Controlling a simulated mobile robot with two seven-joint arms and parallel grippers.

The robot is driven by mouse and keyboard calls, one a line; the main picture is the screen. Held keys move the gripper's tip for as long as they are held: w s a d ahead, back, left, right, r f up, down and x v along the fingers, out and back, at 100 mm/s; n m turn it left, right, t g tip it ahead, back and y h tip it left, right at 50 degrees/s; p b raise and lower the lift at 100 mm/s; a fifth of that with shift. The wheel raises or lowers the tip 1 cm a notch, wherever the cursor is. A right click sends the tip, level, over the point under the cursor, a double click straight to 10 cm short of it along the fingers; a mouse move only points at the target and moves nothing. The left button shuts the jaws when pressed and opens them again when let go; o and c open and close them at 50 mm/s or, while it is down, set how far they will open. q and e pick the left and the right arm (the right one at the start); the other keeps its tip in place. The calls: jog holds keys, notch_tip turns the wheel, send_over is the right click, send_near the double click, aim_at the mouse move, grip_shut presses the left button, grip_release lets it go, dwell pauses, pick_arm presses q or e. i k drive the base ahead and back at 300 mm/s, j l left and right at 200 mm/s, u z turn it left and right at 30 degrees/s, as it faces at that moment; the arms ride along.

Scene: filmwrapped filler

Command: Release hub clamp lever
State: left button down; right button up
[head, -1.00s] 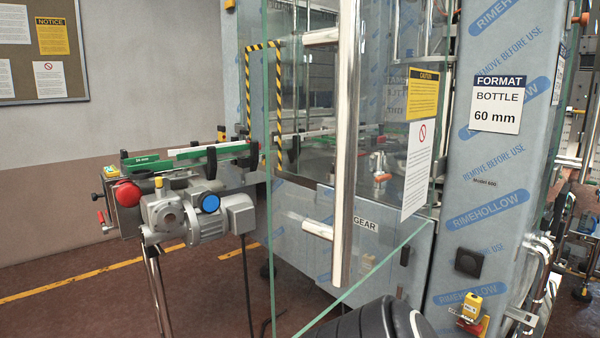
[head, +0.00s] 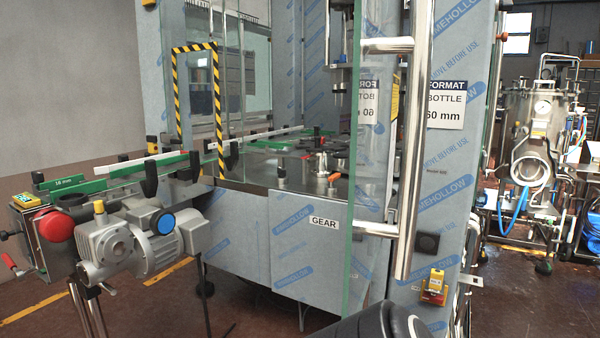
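The machine's table (head: 262,177) shows through the opening in the head view. A small silver fitting with a red-orange top (head: 320,162) stands on it, and an orange-tipped part (head: 333,179) sits beside it near the front edge. I cannot tell which of these, if either, is the hub clamp lever. Dark curved parts (head: 338,150) lie behind them, partly hidden by the glass door. The glass door (head: 368,215) with its long steel handle (head: 413,150) stands to the right of the opening. Neither gripper is in view; only a black link of mine shows at the bottom.
A conveyor (head: 105,185) with green rails and a grey motor (head: 130,240) juts out at the left. A black-and-yellow striped frame (head: 218,110) surrounds its entry. A panel marked GEAR (head: 323,222) closes the machine's lower front. A steel vessel (head: 533,135) stands at the far right.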

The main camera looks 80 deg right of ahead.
aim_at(335, 176)
jog(key=i+z, duration=0.2)
jog(key=z, duration=0.15)
jog(key=i+z, duration=0.15)
jog(key=z, duration=0.25)
jog(key=i+z, duration=0.2)
jog(key=z, duration=0.15)
jog(key=i+z, duration=0.15)
jog(key=z, duration=0.2)
jog(key=i+j+z, duration=0.1)
jog(key=z, duration=0.3)
jog(key=i+j+z, duration=0.15)
jog(key=z, duration=0.2)
jog(key=i+z, duration=0.2)
jog(key=z, duration=0.3)
jog(key=i+j+z, duration=0.15)
jog(key=z, duration=0.35)
jog(key=i+j+z, duration=0.15)
jog(key=j+z, duration=0.15)
jog(key=z, duration=0.2)
jog(key=i+j+z, duration=0.1)
jog(key=j+z, duration=0.15)
jog(key=z, duration=0.25)
jog(key=i+j+z, duration=0.25)
jog(key=j+z, duration=0.2)
jog(key=j, duration=0.15)
